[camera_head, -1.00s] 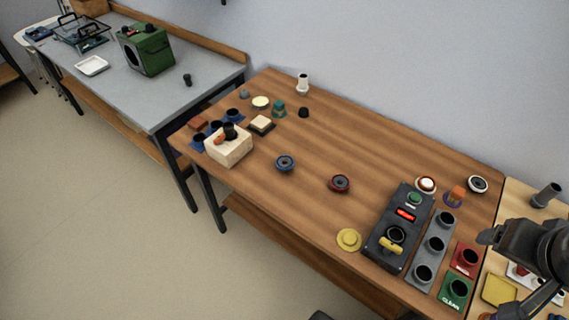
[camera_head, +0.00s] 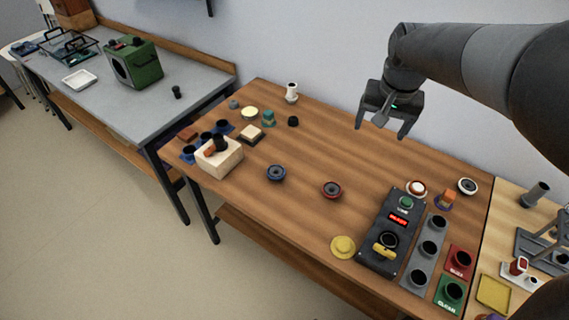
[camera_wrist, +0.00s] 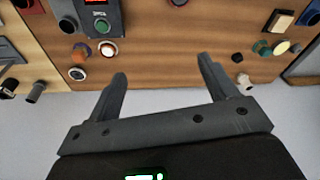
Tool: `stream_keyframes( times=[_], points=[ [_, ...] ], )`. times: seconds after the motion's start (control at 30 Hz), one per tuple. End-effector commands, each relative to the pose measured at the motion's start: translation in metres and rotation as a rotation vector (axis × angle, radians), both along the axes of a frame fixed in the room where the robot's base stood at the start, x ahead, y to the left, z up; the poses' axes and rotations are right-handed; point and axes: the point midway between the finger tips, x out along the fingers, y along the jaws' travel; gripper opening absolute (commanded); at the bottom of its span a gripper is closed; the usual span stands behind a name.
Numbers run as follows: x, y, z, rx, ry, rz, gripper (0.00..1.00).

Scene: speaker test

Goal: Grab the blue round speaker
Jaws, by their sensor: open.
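My gripper (camera_head: 388,131) is open and empty, raised above the back right part of the table. It is right of the blue speaker, well apart from it. In the wrist view my gripper's two fingers (camera_wrist: 165,80) are spread with nothing between them. I cannot make out the blue speaker in the wrist view.
A dark control box (camera_head: 391,232) with a red display stands at the right, beside a grey panel of round sockets (camera_head: 425,257). A yellow disc (camera_head: 343,246) lies near the front edge. The table around the blue speaker is clear.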

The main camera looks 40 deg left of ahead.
Motion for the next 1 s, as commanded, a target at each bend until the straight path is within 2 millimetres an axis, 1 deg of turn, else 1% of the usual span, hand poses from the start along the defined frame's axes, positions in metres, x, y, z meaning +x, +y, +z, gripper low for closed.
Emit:
stream_keyframes(
  times=[0.03,0.13,0.23,0.4,0.5,0.6,0.7,0.87,1.0],
  points=[
    [0.003,0.024,-0.012,-0.009,0.018,0.023,0.78],
    [0.006,0.066,-0.033,-0.022,0.046,0.053,0.78],
    [0.004,0.109,-0.056,-0.038,0.073,0.082,0.78],
    [-0.009,0.179,-0.103,-0.07,0.115,0.132,0.78],
    [-0.021,0.212,-0.128,-0.088,0.134,0.155,0.78],
    [-0.031,0.237,-0.148,-0.101,0.146,0.172,0.78],
    [-0.038,0.251,-0.16,-0.11,0.154,0.181,0.78],
    [-0.043,0.258,-0.177,-0.116,0.16,0.185,0.78],
    [-0.043,0.257,-0.2,-0.115,0.159,0.185,0.78]
  ],
)
